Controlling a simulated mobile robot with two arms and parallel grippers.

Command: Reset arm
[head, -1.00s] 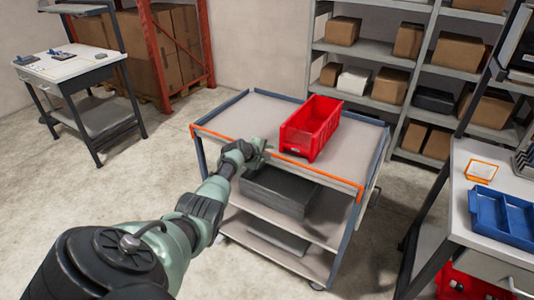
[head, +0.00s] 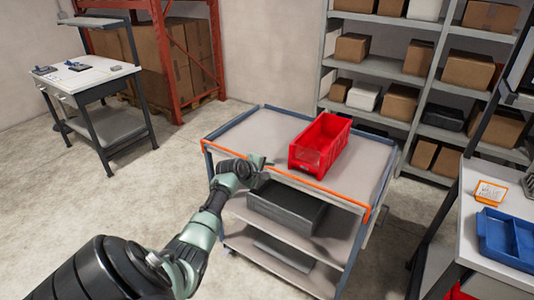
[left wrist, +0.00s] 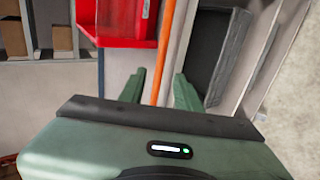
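My left gripper (head: 264,164) is at the front edge of the cart (head: 236,140), to the left of the red bin (head: 320,145). In the left wrist view its two fingers (left wrist: 159,88) are apart, with the cart's orange front rail (left wrist: 163,60) showing between them. I cannot tell whether they touch the rail. Nothing is held. The open-fronted red bin stands on the cart's top shelf, and part of it shows at the top of the left wrist view (left wrist: 118,22). My right gripper is not in view.
A dark box (head: 287,206) sits on the cart's shelf below the top. A bench with a blue tray (head: 508,236) stands at the right, shelving with cartons (head: 400,103) behind. A white-topped workbench (head: 88,78) is at the left. Open floor lies between.

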